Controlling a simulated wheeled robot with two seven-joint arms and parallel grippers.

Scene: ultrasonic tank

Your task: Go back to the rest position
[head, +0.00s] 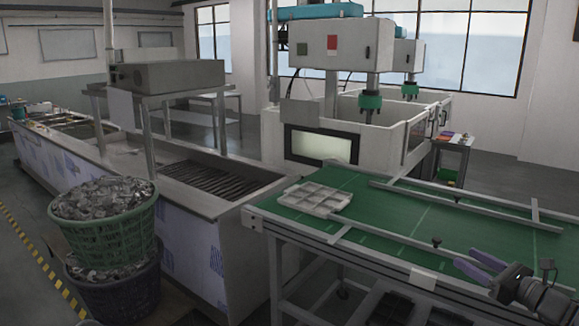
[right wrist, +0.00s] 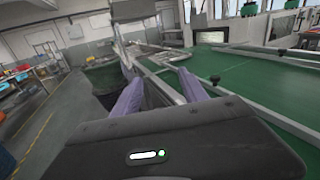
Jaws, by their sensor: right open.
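My right gripper (head: 480,266) shows at the lower right of the head view, over the near edge of the green conveyor table (head: 400,215). Its two purple fingers are spread apart with nothing between them. In the right wrist view the same gripper (right wrist: 160,95) points out along the table's edge, its fingers open and empty. My left gripper is not in the head view.
A pale compartment tray (head: 315,199) lies on the conveyor's left end. A green basket (head: 105,235) of metal parts sits on a dark basket (head: 118,290) at left, beside the steel ultrasonic tank (head: 215,205). Metal guide rails (head: 385,240) cross the conveyor. Open floor shows at far left.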

